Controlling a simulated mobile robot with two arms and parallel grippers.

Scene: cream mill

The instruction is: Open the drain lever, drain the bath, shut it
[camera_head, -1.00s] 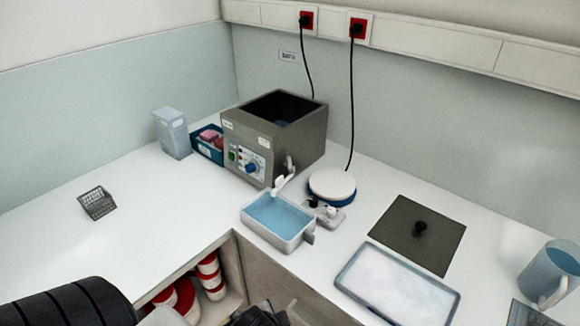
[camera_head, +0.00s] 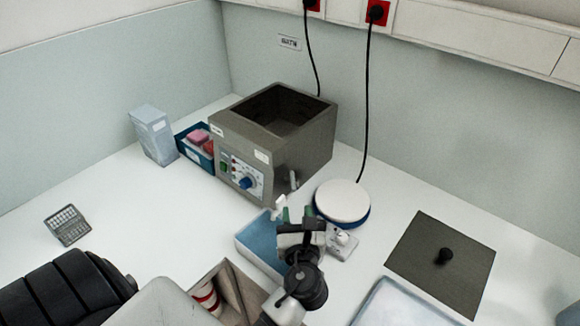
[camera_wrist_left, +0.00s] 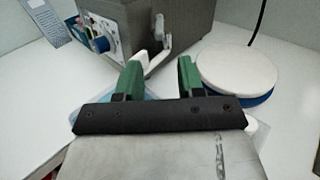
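The bath (camera_head: 318,145) is a grey box with an open top and a front panel with a blue knob. Its inside looks dark, with no liquid visible. A small light drain lever (camera_head: 293,180) stands at its lower right corner, above a white spout (camera_head: 279,205). In the left wrist view the lever (camera_wrist_left: 158,28) is upright. A tray (camera_head: 241,250) with blue liquid sits below the spout, partly hidden by my left arm. My left gripper (camera_head: 297,213) is over the tray's right side, just before the spout; its green fingers (camera_wrist_left: 160,72) are apart and hold nothing. My right gripper is not in view.
A white round plate on a blue base (camera_head: 343,198) stands close right of my gripper. A dark lid with a knob (camera_head: 443,257) lies farther right. A blue box of colored blocks (camera_head: 192,150) and a pale carton (camera_head: 153,138) stand left. The front left counter is mostly clear.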

